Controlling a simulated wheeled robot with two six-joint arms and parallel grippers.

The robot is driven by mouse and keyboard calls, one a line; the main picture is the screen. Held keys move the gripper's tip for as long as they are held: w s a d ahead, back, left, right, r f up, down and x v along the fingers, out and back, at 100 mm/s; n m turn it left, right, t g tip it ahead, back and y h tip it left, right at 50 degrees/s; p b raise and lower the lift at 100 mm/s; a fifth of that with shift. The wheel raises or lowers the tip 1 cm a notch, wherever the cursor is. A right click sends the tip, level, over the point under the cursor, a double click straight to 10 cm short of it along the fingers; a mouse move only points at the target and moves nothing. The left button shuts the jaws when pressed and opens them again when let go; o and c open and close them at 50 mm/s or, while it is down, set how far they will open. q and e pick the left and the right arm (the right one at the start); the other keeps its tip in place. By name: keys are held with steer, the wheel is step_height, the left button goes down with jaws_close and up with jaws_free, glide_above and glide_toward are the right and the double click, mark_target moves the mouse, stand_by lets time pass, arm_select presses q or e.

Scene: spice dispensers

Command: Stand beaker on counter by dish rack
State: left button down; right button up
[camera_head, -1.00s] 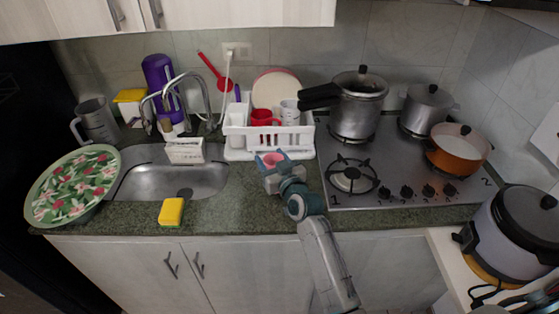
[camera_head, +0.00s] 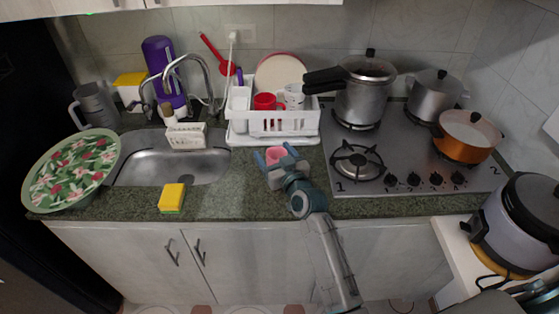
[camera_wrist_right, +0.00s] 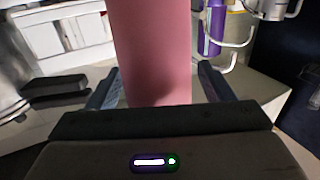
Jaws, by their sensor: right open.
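The beaker (camera_head: 276,154) appears as a small pink cylinder on the counter just in front of the dish rack (camera_head: 273,140). In the right wrist view the pink beaker (camera_wrist_right: 150,50) stands large between the two fingers, with a gap visible on its right side. My right gripper (camera_head: 277,160) is open around the beaker, reaching in from the front. The fingers and gripper body hide the beaker's lower part in the head view. My left gripper is not in view.
The sink (camera_head: 172,168) and a yellow sponge (camera_head: 172,197) are to the left. The stove (camera_head: 410,160) with a pressure cooker (camera_head: 364,93) is close on the right. The dish rack holds a red mug (camera_head: 265,101) and other dishes. The front counter strip is mostly clear.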

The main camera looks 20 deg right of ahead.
steer(key=s+d+b, duration=0.1)
steer(key=s+b, duration=0.2)
steer(key=s, duration=0.8)
steer(key=shift+s+d, duration=0.4)
stand_by(0.8)
